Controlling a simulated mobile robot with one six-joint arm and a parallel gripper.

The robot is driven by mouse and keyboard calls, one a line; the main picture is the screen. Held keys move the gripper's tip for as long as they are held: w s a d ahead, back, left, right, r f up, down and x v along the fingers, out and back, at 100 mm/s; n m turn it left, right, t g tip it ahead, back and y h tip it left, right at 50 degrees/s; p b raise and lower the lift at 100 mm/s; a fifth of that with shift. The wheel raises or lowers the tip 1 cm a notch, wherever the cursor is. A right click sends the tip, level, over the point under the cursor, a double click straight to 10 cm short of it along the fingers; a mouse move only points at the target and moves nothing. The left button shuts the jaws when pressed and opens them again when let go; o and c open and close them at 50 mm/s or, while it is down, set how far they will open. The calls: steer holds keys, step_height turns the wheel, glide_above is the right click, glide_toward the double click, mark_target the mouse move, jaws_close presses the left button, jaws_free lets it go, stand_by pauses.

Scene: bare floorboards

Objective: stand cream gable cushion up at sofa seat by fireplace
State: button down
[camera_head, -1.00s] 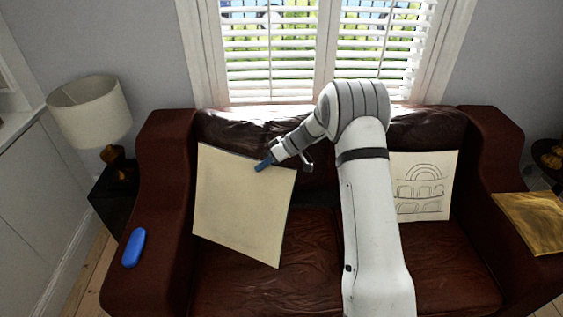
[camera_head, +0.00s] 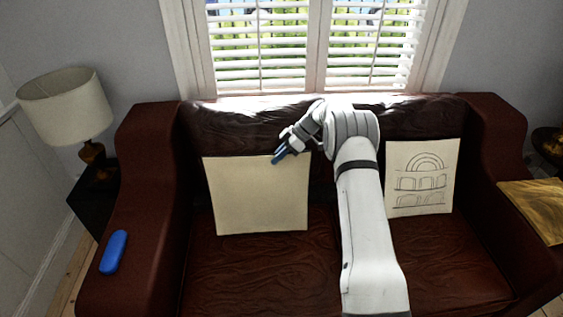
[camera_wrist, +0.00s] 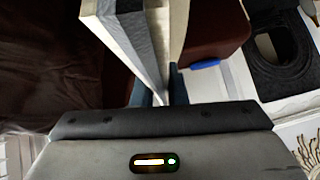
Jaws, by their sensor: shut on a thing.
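In the wrist view the cushion (camera_wrist: 138,45) shows edge-on, running down between my fingers (camera_wrist: 158,98). No gable drawing shows on the face towards the head camera. No fireplace is in view.
A cushion with an arch drawing (camera_head: 422,180) leans on the right seat. A blue oblong object (camera_head: 113,252) lies on the left armrest, a gold cloth (camera_head: 535,208) on the right one. A lamp (camera_head: 66,108) stands at left. The left seat front is clear.

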steer(key=w+f, duration=0.1)
steer(key=f, duration=0.2)
steer(key=w+f, duration=0.1)
steer(key=shift+w+f, duration=0.3)
steer(key=shift+f, duration=0.05)
steer(key=c, duration=1.4)
jaws_free()
steer(key=shift+o, duration=0.2)
steer(key=shift+f, duration=0.1)
steer(key=shift+d, duration=0.1)
